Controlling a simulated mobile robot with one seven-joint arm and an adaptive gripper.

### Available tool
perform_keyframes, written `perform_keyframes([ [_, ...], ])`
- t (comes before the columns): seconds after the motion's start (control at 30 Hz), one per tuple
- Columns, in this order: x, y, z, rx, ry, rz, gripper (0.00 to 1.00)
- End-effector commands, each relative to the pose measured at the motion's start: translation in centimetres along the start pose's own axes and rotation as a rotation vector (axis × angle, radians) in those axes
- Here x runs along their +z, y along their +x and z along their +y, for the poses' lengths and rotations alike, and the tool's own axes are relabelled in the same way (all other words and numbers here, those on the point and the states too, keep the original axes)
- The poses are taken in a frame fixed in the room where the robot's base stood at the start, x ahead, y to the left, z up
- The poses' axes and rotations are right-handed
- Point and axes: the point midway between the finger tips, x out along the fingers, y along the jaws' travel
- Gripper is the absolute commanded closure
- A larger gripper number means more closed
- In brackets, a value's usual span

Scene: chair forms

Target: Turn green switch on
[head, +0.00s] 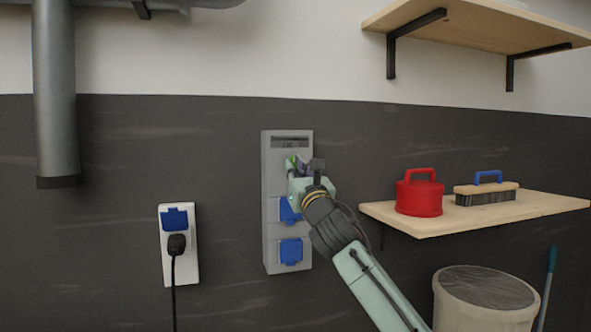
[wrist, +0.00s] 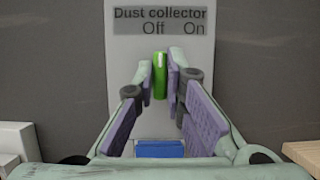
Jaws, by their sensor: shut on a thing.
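The green switch (wrist: 160,74) is on a grey wall panel (wrist: 120,60), below a label (wrist: 160,20) reading "Dust collector", "Off" and "On". It stands about upright in the wrist view, its top just under "Off" and left of "On". My gripper (wrist: 162,80) is shut on it, with purple pads on its left and right sides. In the head view my gripper (head: 295,166) reaches the upper part of the panel (head: 271,235) from the right. There only a bit of the switch (head: 289,162) shows, the rest hidden by the fingers.
Two blue socket covers (head: 291,251) are on the panel below the switch. A white outlet (head: 165,255) with a black plug (head: 176,245) is to the left. To the right, a wooden shelf (head: 440,224) holds a red container (head: 419,195) and a brush (head: 487,194), above a bin (head: 455,315).

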Motion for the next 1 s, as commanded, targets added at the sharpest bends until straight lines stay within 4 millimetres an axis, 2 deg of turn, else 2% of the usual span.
perform_keyframes([
  [0.47,-0.13,-0.01,0.11,-0.015,0.04,0.001,1.0],
  [0.67,-0.15,-0.02,0.23,-0.057,0.144,0.0,1.0],
  [1.0,-0.02,0.05,0.35,-0.175,0.428,0.001,1.0],
])
